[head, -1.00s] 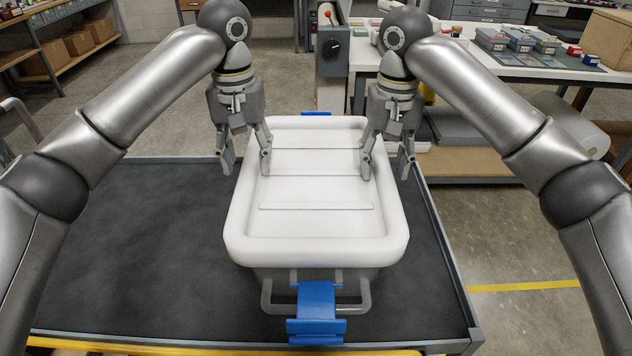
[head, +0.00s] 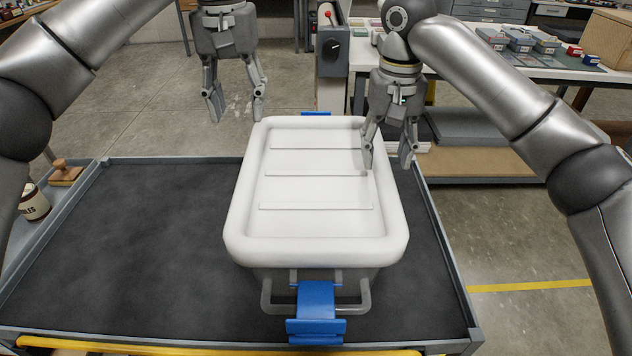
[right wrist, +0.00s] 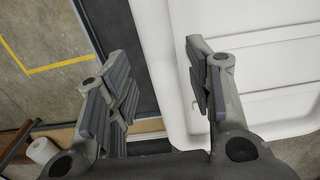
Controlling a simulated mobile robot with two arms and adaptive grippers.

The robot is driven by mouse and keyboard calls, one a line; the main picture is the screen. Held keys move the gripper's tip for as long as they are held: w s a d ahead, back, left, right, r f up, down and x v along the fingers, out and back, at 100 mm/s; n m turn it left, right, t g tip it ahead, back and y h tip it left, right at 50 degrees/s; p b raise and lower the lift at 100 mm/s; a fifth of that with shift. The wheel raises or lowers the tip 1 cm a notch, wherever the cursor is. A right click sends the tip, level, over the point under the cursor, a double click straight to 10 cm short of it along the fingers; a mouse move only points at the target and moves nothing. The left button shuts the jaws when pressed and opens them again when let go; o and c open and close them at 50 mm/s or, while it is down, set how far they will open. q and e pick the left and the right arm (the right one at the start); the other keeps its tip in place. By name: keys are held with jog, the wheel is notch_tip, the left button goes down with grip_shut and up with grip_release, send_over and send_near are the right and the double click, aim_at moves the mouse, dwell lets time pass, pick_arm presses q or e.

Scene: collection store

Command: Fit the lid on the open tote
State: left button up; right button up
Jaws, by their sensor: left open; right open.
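The white lid (head: 318,190) lies on top of the grey tote (head: 290,274), covering its opening; it looks level, but I cannot tell whether it is fully seated. A blue latch (head: 317,308) sticks outward at the tote's near end, and a second blue latch (head: 316,113) shows at the far end. My left gripper (head: 236,108) is open and empty, above and beyond the lid's far left corner. My right gripper (head: 387,160) is open, with its fingers on either side of the lid's right rim; the right wrist view shows the rim (right wrist: 160,75) between them.
The tote stands on a dark cart top (head: 130,250) with a raised edge, clear to the left. A jar (head: 34,203) and a wooden-handled item (head: 66,172) sit at the far left. A white table (head: 520,66) with small boxes stands behind on the right.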

notch_tip(320, 180, up, 10)
jog(key=shift+f, duration=0.2)
jog(key=shift+s+f, duration=0.1)
dwell(0.5)
